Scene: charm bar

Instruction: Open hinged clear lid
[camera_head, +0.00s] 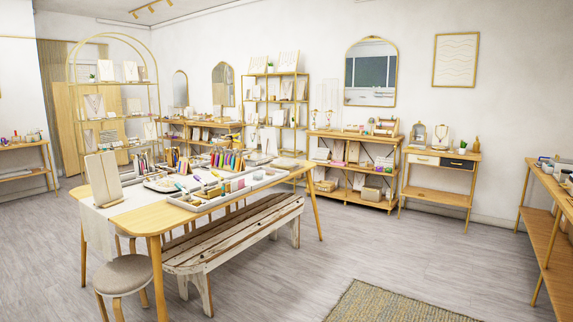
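Neither of my grippers is in view. I cannot make out a hinged clear lid for certain at this distance. The long wooden table (163,217) at the centre left carries white compartment trays (237,190) with small colourful items. A flat pale case or tray (164,184) lies on the table left of them, and I cannot tell whether it has a clear lid. Several bright thin items stand upright in holders (228,160) toward the table's back.
A weathered bench (235,238) stands along the table's front side, and a round stool (123,275) by its near end. A woven rug (395,303) lies at the bottom. Shelves (350,168) line the back wall; another table (552,205) stands at right.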

